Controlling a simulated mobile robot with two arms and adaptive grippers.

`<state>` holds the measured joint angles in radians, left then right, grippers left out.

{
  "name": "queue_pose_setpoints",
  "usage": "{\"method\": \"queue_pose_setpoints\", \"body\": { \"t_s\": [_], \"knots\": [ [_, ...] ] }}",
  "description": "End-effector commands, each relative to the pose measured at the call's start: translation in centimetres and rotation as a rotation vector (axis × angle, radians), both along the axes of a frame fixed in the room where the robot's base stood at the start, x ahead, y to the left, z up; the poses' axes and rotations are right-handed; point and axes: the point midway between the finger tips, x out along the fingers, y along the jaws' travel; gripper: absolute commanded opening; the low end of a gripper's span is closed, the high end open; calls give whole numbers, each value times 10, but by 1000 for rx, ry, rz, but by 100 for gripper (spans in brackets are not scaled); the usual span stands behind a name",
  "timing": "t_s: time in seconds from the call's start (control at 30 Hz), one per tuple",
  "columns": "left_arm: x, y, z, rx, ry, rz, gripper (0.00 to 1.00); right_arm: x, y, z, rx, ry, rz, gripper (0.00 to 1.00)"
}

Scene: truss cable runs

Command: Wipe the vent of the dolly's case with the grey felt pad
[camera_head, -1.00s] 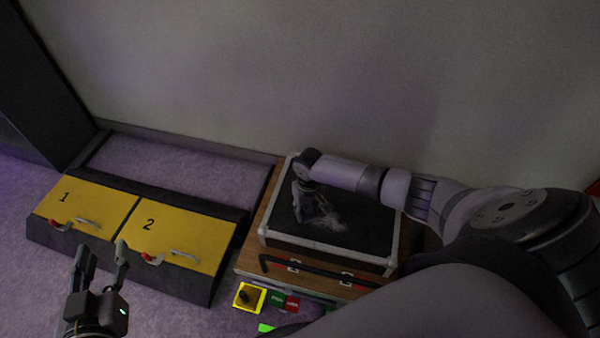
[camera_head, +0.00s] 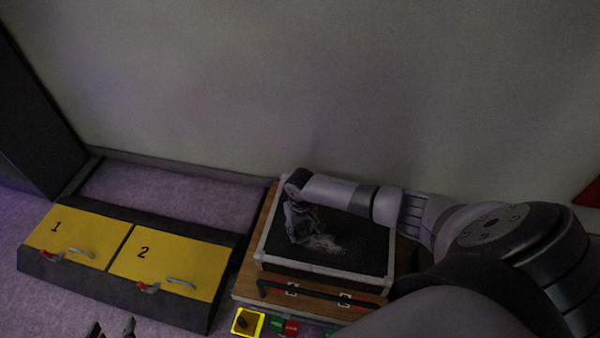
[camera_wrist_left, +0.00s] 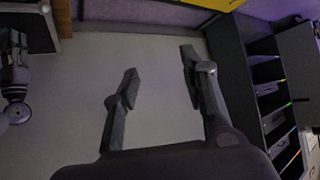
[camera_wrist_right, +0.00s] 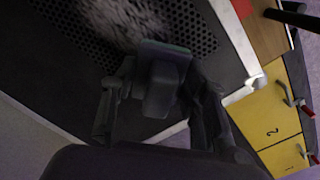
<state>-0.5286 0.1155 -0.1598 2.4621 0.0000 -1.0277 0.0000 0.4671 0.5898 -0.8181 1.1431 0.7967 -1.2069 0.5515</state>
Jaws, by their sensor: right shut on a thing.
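The dolly's case (camera_head: 280,254) is black with pale metal edging. Its dark perforated vent (camera_wrist_right: 60,20) fills the upper part of the right wrist view, with a pale dusty patch (camera_wrist_right: 125,18) on it. The patch also shows on the case top in the head view (camera_head: 326,243). My right gripper (camera_head: 303,238) is over the left part of the case top, beside the patch. In the right wrist view it is shut on the grey felt pad (camera_wrist_right: 165,72), at the vent; contact is hard to tell. My left gripper (camera_wrist_left: 155,85) is open and empty, away from the case.
A wooden dolly (camera_head: 250,280) bears the case, with a black bar (camera_head: 320,293) along its front. A yellow box with a black knob (camera_head: 247,322) is in front. Yellow hatches marked 1 (camera_head: 70,235) and 2 (camera_head: 165,262) are to the left. A wall stands behind.

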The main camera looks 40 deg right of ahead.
Motion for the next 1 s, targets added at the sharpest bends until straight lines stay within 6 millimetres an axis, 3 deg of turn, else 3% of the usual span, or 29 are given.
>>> {"method": "queue_pose_setpoints", "body": {
  "t_s": [0.7,1.0],
  "knots": [
    [-56,20,-33,67,312,23,40,-1,-2,12,0,0,0,19],
    [-82,28,-32,93,434,34,40,-2,-4,25,0,0,0,19]
  ]
}}
